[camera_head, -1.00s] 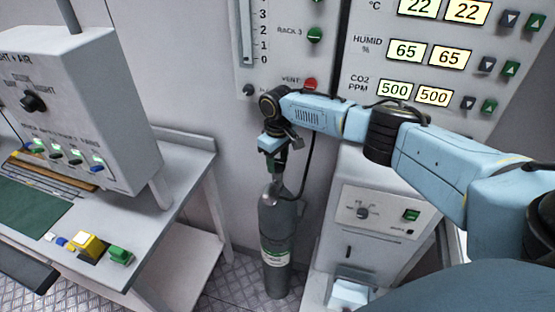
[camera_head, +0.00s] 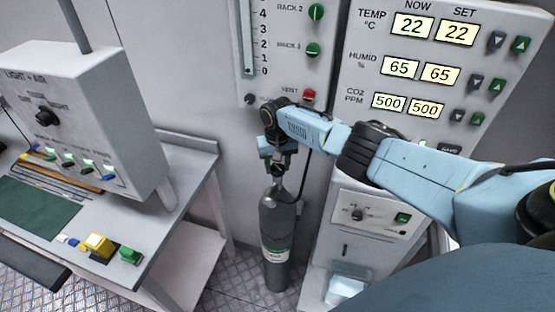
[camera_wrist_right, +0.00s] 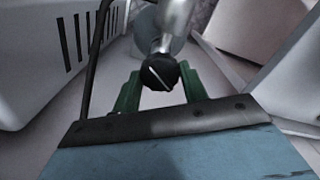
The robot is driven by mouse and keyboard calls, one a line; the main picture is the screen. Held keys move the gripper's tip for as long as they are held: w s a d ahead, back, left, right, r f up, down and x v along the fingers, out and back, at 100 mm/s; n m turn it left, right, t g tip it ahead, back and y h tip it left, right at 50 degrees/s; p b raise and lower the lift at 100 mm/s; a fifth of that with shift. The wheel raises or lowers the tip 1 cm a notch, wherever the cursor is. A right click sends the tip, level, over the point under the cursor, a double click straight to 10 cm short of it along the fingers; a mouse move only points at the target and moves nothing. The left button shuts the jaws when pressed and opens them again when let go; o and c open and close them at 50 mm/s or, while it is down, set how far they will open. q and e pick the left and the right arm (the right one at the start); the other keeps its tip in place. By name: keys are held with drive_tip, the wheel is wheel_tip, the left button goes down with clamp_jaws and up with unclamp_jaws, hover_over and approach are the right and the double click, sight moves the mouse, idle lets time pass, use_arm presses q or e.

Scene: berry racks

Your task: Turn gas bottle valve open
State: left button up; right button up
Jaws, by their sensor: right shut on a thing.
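The grey gas bottle (camera_head: 276,226) stands upright on the floor between the left bench and the white cabinet, with a pale label band low on its side. Its valve has a round black knob with a white line, seen in the right wrist view (camera_wrist_right: 160,73); the line runs slanted. My right gripper (camera_head: 276,172) is above the bottle, pointing down at its top. In the right wrist view its two green fingers (camera_wrist_right: 160,92) stand on either side of the knob and are shut on it. My left gripper is not in view.
A white cabinet (camera_head: 352,222) with a dial and green switch stands close right of the bottle. The bench (camera_head: 185,190) with a light and air box (camera_head: 75,120) is to the left. A wall panel (camera_head: 425,80) with readouts is behind. A dark hose hangs beside the bottle.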

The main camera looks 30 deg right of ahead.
drive_tip(key=m+p, duration=0.1)
drive_tip(key=m, duration=0.2)
drive_tip(key=shift+r+m, duration=0.1)
drive_tip(key=shift+m, duration=0.3)
drive_tip(key=m+p, duration=0.1)
drive_tip(key=m, duration=0.1)
drive_tip(key=shift+m, duration=0.3)
drive_tip(key=m+p, duration=0.1)
drive_tip(key=m, duration=0.2)
drive_tip(key=shift+m, duration=0.3)
drive_tip(key=m, duration=0.3)
drive_tip(key=shift+m, duration=0.3)
drive_tip(key=m, duration=0.3)
drive_tip(key=shift+w+d+m, duration=0.1)
drive_tip(key=shift+m, duration=0.2)
drive_tip(key=m, duration=0.3)
drive_tip(key=shift+m, duration=0.3)
drive_tip(key=m, duration=0.3)
drive_tip(key=shift+m, duration=2.2)
